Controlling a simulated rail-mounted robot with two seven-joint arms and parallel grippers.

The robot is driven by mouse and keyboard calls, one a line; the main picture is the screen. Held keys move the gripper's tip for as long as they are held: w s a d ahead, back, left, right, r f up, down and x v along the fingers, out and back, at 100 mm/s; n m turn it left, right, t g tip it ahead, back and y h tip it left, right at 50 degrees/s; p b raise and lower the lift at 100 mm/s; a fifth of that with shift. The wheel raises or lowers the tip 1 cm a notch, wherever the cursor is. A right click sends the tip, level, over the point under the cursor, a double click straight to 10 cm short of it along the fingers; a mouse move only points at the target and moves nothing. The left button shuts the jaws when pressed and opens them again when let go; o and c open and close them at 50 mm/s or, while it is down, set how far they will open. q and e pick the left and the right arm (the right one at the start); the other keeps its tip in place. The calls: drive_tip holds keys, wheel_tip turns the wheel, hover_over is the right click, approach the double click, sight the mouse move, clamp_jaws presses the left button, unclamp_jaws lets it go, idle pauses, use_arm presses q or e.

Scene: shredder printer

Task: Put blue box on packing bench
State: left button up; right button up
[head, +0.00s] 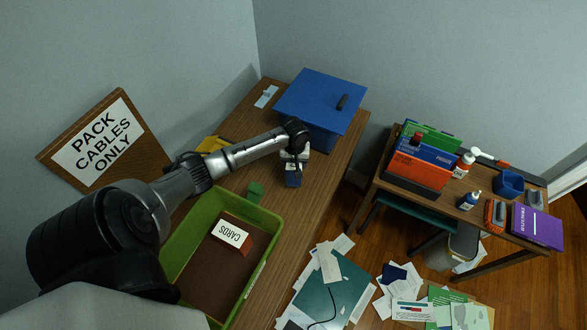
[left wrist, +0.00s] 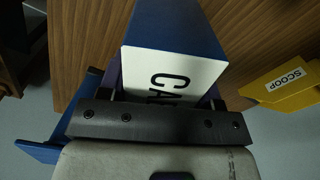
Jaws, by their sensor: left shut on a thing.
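My left gripper (head: 294,156) is shut on a small dark blue box (head: 293,179), which is above or on the wooden bench. In the left wrist view the blue box (left wrist: 172,25) sits between the fingers and carries a white label starting "CA"; the rest is covered. I cannot tell whether its underside touches the wood. My right gripper is not in view.
A larger blue lidded container (head: 322,95) stands just behind the gripper. A green tray (head: 181,236) holds a brown box labelled "CARDS" (head: 230,234). A yellow scoop-labelled item (left wrist: 285,85) lies nearby. A crowded second table (head: 455,205) stands right; papers litter the floor.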

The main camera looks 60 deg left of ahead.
use_arm(q)
drive_tip(key=shift+s+a+f, duration=0.1)
drive_tip(key=shift+a+f, duration=0.05)
drive_tip(key=shift+f, duration=0.05)
wheel_tip(320, 180, down, 4)
drive_tip(key=shift+r+b, duration=0.15)
drive_tip(key=shift+b, duration=0.4)
drive_tip(key=o, duration=1)
drive_tip(key=shift+f, duration=0.25)
wheel_tip(320, 180, up, 11)
drive_tip(key=shift+r+p, duration=0.15)
drive_tip(key=shift+p, duration=1.1)
drive_tip(key=shift+r, duration=0.6)
drive_tip(key=shift+f, duration=0.1)
